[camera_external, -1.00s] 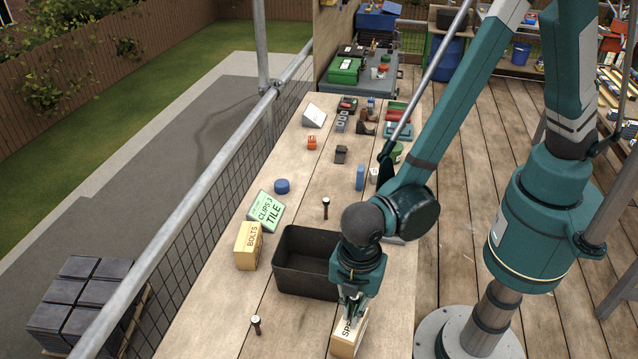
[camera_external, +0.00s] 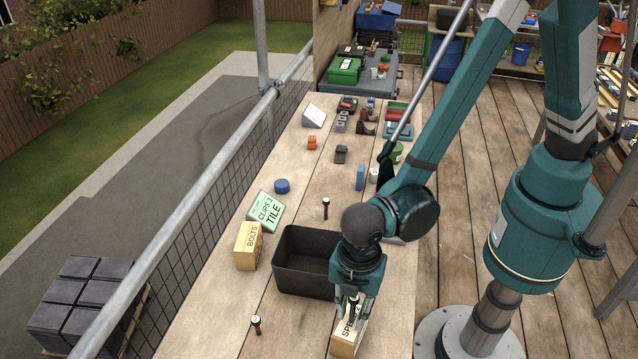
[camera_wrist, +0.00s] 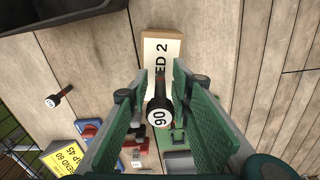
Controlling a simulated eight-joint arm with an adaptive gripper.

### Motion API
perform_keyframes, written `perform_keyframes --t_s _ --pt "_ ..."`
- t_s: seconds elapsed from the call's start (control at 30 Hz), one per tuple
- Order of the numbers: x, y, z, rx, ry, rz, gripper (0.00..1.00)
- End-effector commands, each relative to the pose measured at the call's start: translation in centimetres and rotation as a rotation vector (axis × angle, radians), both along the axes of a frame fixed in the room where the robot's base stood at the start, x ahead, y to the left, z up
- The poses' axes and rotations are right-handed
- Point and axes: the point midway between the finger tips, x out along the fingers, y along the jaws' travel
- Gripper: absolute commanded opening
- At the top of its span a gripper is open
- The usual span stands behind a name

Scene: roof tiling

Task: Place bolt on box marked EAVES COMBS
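A bolt (camera_wrist: 158,112) with a dark shaft and a white head marked 90 stands on a tan box (camera_wrist: 161,45) with a white label partly reading "ED 2". In the outside view, the box (camera_external: 344,346) reads "SPE" with the rest covered, and the bolt (camera_external: 353,300) shows above it. My gripper (camera_external: 353,312) is low over this box. Its green fingers (camera_wrist: 160,68) are open on both sides of the bolt, with gaps beside the shaft. No label reading EAVES COMBS is legible in either view.
A black bin (camera_external: 305,262) stands just left of my gripper. A BOLTS box (camera_external: 248,246) and a green TILE CLIPS box (camera_external: 265,212) lie left.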

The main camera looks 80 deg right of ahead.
Motion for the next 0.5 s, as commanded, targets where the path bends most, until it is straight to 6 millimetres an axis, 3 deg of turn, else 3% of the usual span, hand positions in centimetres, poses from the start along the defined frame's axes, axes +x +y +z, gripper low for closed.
perform_keyframes --t_s 0.27,0.5 --pt "0.0 0.0 1.4 0.0 0.0 0.0 0.22" --pt "0.0 0.0 3.8 0.0 0.0 0.0 0.22"
